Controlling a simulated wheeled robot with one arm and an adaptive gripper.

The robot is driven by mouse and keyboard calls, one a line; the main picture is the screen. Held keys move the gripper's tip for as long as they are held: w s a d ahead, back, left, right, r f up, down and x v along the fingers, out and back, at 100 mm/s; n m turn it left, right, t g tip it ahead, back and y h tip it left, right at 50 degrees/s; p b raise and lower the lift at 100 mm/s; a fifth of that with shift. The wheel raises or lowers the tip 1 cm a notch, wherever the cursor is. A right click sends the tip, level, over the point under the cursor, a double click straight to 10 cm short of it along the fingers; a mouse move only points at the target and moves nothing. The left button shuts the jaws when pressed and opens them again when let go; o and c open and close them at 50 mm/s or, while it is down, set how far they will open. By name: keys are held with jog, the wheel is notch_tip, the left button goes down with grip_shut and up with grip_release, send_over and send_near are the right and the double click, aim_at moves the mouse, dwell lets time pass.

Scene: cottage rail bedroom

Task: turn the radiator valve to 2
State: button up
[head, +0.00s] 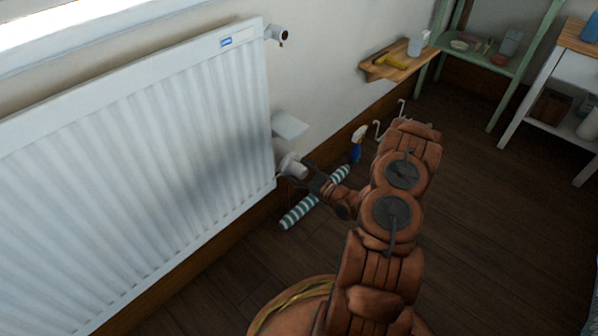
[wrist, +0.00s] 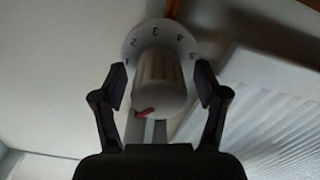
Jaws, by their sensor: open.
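The white radiator valve (head: 292,165) sits at the lower right corner of the radiator (head: 150,150). In the wrist view its ribbed knob (wrist: 157,78) stands in front of a round white dial (wrist: 160,35) with numbers along its edge. The 2 is at the dial's upper left, with the 1 below it. A red pointer (wrist: 145,112) on the knob is at its lower left, away from the 2. My gripper (wrist: 163,87) is open, with one finger on each side of the knob and visible gaps. In the head view my gripper (head: 308,177) is at the valve.
A striped roll (head: 300,212) and a blue spray bottle (head: 357,145) are on the floor by the wall. A wooden wall shelf (head: 385,75) is farther right. The dark floor (head: 480,220) at right is clear.

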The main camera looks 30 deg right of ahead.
jog(key=c, duration=1.2)
jog(key=shift+o, duration=0.2)
jog(key=shift+r+m+p, duration=0.1)
jog(key=shift+m+p, duration=0.2)
jog(key=shift+p, duration=0.25)
jog(key=m+p, duration=0.1)
jog(key=p, duration=0.1)
jog(key=shift+r+m+p, duration=0.2)
jog(key=shift+m+p, duration=0.1)
jog(key=shift+p, duration=0.1)
jog(key=m+p, duration=0.4)
jog(key=shift+f, duration=0.1)
jog(key=m+p, duration=0.1)
jog(key=m, duration=0.4)
jog(key=shift+a+f+p, duration=0.15)
jog(key=shift+p, duration=0.2)
jog(key=m, duration=0.4)
jog(key=shift+m, duration=0.3)
